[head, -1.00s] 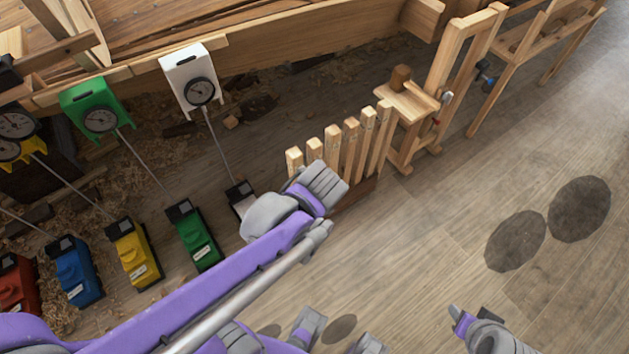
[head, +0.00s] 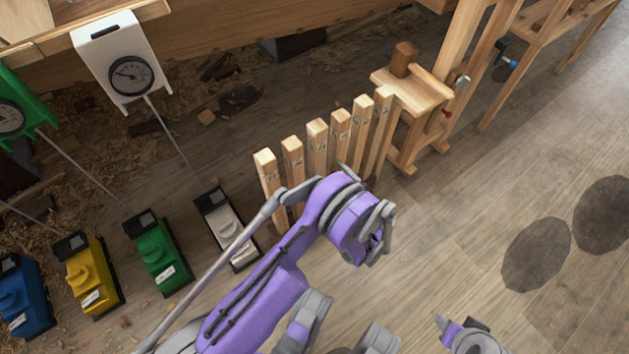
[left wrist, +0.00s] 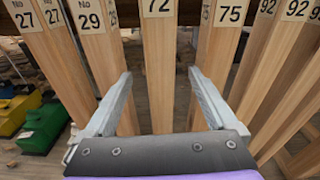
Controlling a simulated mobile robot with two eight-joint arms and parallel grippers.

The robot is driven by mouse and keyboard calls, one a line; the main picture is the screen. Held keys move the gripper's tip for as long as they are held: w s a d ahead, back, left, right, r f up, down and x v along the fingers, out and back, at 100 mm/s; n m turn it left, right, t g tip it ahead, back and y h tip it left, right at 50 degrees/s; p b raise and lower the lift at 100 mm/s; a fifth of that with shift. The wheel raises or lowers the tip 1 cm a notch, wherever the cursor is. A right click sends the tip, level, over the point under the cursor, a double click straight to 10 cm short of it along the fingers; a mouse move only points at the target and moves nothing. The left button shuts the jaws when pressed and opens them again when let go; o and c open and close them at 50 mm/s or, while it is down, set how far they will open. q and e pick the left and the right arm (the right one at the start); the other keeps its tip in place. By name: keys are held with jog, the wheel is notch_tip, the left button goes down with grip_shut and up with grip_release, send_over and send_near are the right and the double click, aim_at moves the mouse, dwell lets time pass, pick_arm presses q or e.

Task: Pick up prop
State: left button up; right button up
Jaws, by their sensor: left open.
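Several upright wooden props (head: 317,147) stand in a row in the head view, with numbers on labels near their tops. In the left wrist view, the prop marked 72 (left wrist: 158,85) stands between the spread fingers of my left gripper (left wrist: 160,78). Props marked 29 (left wrist: 98,55) and 75 (left wrist: 222,50) stand to either side, partly behind the fingers. My left gripper (head: 378,235) is open and empty, at the near side of the row. How far its fingers reach along prop 72 is hard to tell. My right gripper (head: 455,332) shows only partly at the bottom edge.
A wooden stand (head: 412,100) with a wooden mallet-like block is right of the row. A white jack-like box (head: 225,225), a green one (head: 157,255) and a white dial gauge (head: 125,72) are left. The wooden hull is behind.

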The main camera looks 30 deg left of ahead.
aim_at(321, 165)
pick_arm(q)
jog(key=shift+d+f+y, duration=0.1)
jog(key=shift+f+y, duration=0.2)
jog(key=shift+f, duration=0.5)
jog(key=shift+a+f+m+b, duration=0.15)
jog(key=shift+a+m+b, duration=0.05)
jog(key=shift+m+b, duration=0.1)
jog(key=x, duration=0.5)
jog(key=shift+w+b, duration=0.1)
jog(key=shift+b, duration=0.25)
jog(key=b+x, duration=0.1)
jog(key=x, duration=0.4)
jog(key=shift+w+a+r+b, duration=0.15)
jog(key=shift+r+b, duration=0.1)
jog(key=shift+b, duration=0.1)
grip_shut()
